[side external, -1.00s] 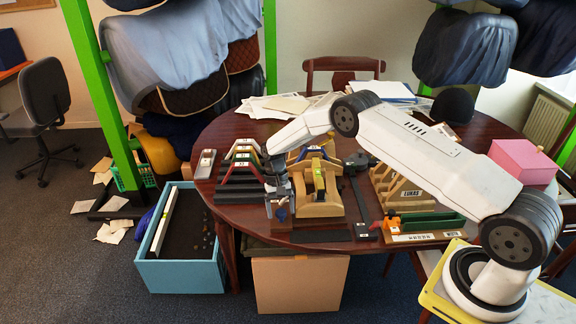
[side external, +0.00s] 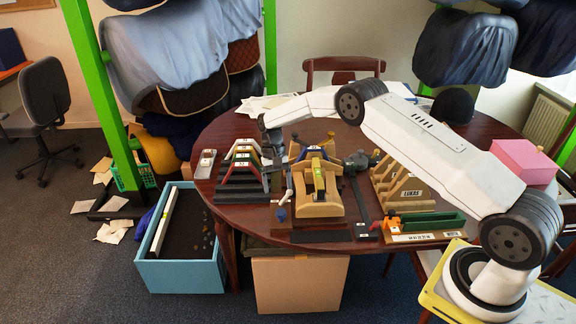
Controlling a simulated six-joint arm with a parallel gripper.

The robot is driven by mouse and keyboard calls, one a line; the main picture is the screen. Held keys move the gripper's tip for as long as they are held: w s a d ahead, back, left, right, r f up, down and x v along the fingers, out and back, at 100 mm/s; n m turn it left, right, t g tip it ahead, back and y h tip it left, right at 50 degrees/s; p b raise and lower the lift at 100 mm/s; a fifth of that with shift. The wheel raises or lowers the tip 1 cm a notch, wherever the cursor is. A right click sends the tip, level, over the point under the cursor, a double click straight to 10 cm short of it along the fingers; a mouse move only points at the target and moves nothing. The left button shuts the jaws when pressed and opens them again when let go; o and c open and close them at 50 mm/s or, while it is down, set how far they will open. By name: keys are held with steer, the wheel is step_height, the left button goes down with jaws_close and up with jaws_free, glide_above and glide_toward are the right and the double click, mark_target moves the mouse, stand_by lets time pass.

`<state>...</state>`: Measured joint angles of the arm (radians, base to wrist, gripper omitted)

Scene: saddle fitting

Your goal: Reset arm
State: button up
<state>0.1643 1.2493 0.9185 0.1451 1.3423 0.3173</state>
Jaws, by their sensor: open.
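My gripper (side external: 276,160) hangs from the wrist above the left-middle of the round table, behind and left of the wooden saddle stand (side external: 318,200). It is open; its fingertips are small and hard to make out, and I see nothing held in it. The wooden stand carries a yellow-green level on its front. A small item with a blue knob (side external: 282,214) is at the stand's left side, apart from my gripper.
A stepped rack with coloured strips (side external: 240,175) lies left of the stand. Wooden wedge gauges (side external: 400,190) and a green channel (side external: 430,220) are to the right. A pink box (side external: 524,160) and a black cap (side external: 453,105) sit farther right. A blue bin (side external: 180,272) is on the floor.

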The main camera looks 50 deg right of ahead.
stand_by(0.9)
steer(key=m+t+y, duration=0.2)
steer(key=m+t, duration=0.4)
steer(key=m, duration=1.2)
glide_toward(281, 211)
steer(key=f, duration=0.1)
steer(key=shift+a+f, duration=0.1)
steer(key=shift+a, duration=0.25)
steer(key=shift+f, duration=0.1)
steer(key=shift+x, duration=3.8)
